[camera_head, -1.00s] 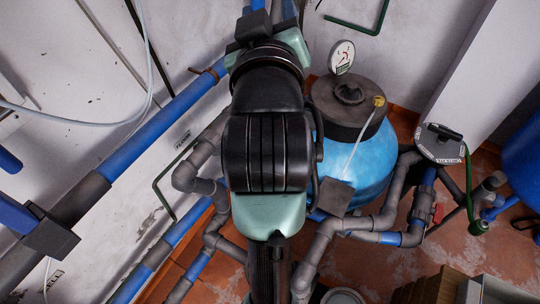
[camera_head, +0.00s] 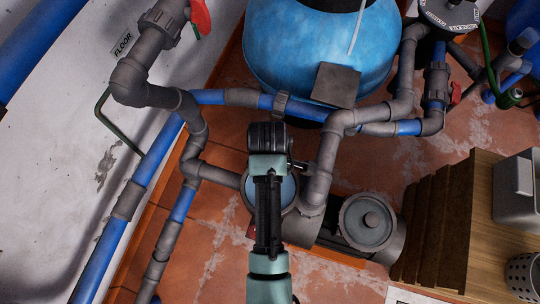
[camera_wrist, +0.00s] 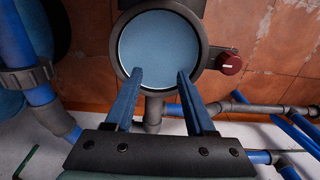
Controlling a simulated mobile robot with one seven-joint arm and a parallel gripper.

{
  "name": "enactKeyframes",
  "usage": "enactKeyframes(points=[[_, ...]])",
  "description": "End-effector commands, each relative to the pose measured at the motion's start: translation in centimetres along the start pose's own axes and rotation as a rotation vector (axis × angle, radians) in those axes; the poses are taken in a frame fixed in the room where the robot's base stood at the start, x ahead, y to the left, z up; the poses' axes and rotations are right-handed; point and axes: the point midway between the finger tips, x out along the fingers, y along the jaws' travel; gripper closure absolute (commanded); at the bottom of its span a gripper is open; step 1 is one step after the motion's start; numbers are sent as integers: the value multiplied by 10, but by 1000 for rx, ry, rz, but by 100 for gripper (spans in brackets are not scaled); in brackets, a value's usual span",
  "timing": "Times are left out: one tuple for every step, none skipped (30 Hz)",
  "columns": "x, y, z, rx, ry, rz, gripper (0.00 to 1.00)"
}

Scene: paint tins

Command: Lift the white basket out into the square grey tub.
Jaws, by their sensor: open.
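My gripper (camera_wrist: 160,74) is open in the wrist view, with two blue fingers apart and nothing between them. The fingertips overlap the near part of a round blue-grey disc inside a dark ring (camera_wrist: 160,45); I cannot tell the height between them. The disc also shows partly behind my arm in the head view (camera_head: 288,188). I cannot make out a white basket; it may be hidden inside the round housing. A square grey tub (camera_head: 510,212) stands on a wooden surface at the right of the head view, with something whitish in it.
Grey and blue pipes (camera_head: 320,165) surround the round housing closely. A blue tank (camera_head: 300,50) stands behind. A grey perforated container (camera_head: 524,272) is near the tub. A dark red knob (camera_wrist: 229,63) juts beside the ring.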

Motion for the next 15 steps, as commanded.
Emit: enactKeyframes(points=[[16, -1, 0, 1, -1, -2, 45], [22, 0, 0, 1, -1, -2, 45], [30, 0, 0, 2, 0, 0, 45], [35, 0, 0, 2, -1, -1, 45], [40, 0, 0, 2, -1, -1, 45], [46, 1, 0, 2, 0, 1, 45], [49, 1, 0, 3, 0, 1, 45], [52, 1, 0, 3, 0, 1, 45], [55, 1, 0, 3, 0, 2, 45], [56, 1, 0, 3, 1, 2, 45], [57, 1, 0, 3, 1, 3, 45], [58, 1, 0, 3, 1, 4, 45], [59, 1, 0, 3, 1, 4, 45], [60, 2, 0, 3, 1, 4, 45], [63, 2, 1, 3, 1, 4, 45]])
